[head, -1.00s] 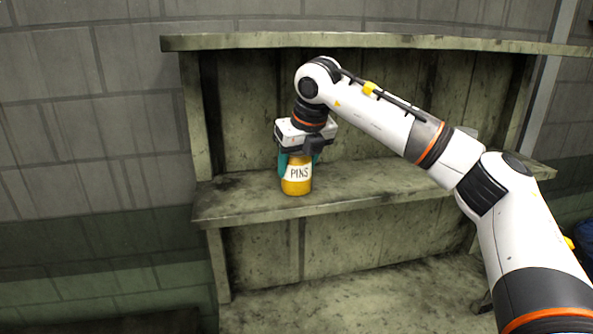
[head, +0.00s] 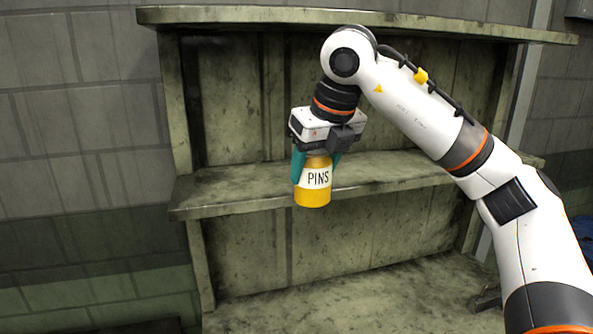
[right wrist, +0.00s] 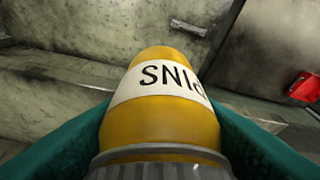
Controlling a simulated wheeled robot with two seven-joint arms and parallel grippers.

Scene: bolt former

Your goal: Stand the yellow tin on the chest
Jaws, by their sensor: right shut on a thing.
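The yellow tin (head: 313,196) has a white band lettered PINS and is upright in the head view. My right gripper (head: 316,168) is shut on it from above, with teal fingers on both sides. The tin hangs in front of the shelf edge, apart from the board. In the right wrist view the tin (right wrist: 165,120) fills the middle between the teal fingers, its grey lid end nearest the camera. No chest can be made out in these frames. My left gripper is not in view.
A stained shelf unit stands against the block wall, with a middle board (head: 235,190) that looks bare and a top board (head: 250,14). A lower surface (head: 350,300) lies below. A red object (right wrist: 304,87) shows at the right of the wrist view.

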